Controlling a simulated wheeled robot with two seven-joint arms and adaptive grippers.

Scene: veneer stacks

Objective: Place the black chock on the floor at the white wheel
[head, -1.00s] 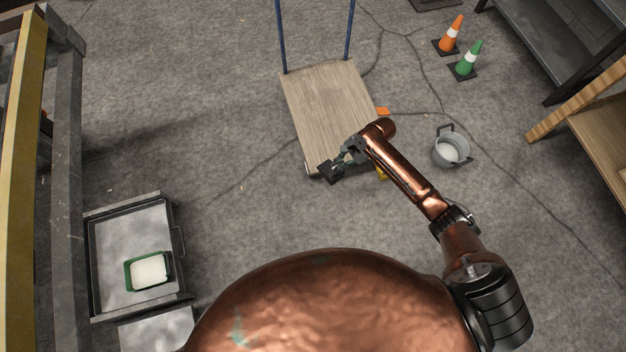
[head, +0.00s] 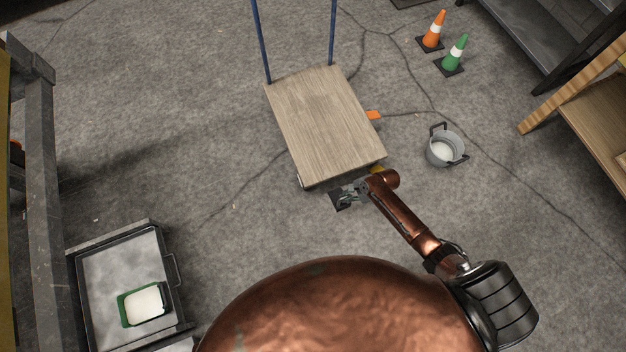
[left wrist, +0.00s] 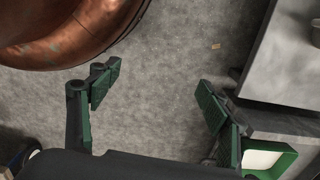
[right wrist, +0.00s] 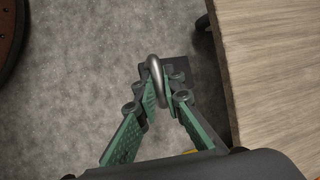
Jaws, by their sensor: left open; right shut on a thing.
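My right gripper (head: 352,192) is shut on the black chock (head: 337,201), low beside the near edge of the wooden cart. In the right wrist view the fingers grip a metal ring handle (right wrist: 154,72), with the dark chock (right wrist: 181,72) beyond. I cannot tell whether the chock touches the floor. A small pale bit (head: 300,182) under the cart's near left corner may be the white wheel; most of it is hidden. A dark wheel-like part (right wrist: 203,22) shows by the cart edge. My left gripper (left wrist: 158,80) is open and empty.
The wooden cart (head: 325,120) has blue handle posts. A grey pot (head: 444,150), two cones and a shelf stand right. A tray cart (head: 120,265) with a green container is lower left.

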